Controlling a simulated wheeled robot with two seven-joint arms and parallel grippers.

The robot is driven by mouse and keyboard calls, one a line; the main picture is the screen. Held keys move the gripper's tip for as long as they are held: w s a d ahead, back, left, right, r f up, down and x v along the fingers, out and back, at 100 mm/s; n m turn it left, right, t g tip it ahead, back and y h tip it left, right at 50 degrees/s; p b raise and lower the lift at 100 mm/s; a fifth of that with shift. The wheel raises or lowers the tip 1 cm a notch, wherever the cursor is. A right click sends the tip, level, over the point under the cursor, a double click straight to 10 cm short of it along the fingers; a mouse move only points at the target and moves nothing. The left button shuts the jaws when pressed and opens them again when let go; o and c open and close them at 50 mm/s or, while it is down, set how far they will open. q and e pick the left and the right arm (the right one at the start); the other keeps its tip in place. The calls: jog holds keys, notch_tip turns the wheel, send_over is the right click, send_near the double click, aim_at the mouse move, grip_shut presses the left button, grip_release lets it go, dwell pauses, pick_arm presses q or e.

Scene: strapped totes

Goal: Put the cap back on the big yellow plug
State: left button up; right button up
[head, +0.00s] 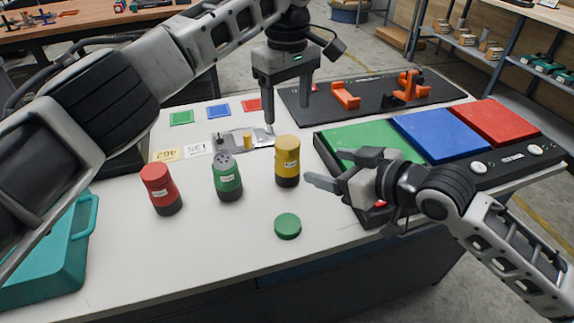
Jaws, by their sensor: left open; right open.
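The big yellow plug (287,168) stands upright on the white table, with a dark base and a smooth yellow top that looks closed. The green plug (227,179) stands to its left with a holed top face showing. A loose green cap (288,226) lies flat on the table in front of the yellow plug. The red plug (161,191) stands farther left, its top smooth. My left gripper (289,108) is open and empty, pointing down above and behind the yellow plug. My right gripper (325,167) is open and empty, just right of the yellow plug, fingers pointing left.
A metal plate (230,139) with small pegs lies behind the plugs. A black box with green, blue and red panels (435,137) stands at right. A black board (375,98) with orange fixtures lies behind. A teal case (50,257) is at left.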

aim_at(296, 158)
jog(key=x, duration=1.1)
jog(key=shift+w+a, duration=0.15)
jog(key=shift+w, duration=0.15)
jog(key=c, duration=1.2)
pick_arm(q)
jog(key=shift+c, duration=0.9)
pick_arm(e)
grip_shut()
pick_arm(q)
jog(key=n, duration=0.4)
jog(key=shift+d, duration=0.15)
jog(key=n, duration=0.5)
jog(key=shift+d, duration=0.1)
jog(key=n, duration=0.4)
jog(key=shift+n, duration=0.3)
jog(key=n, duration=0.4)
jog(key=shift+a, duration=0.25)
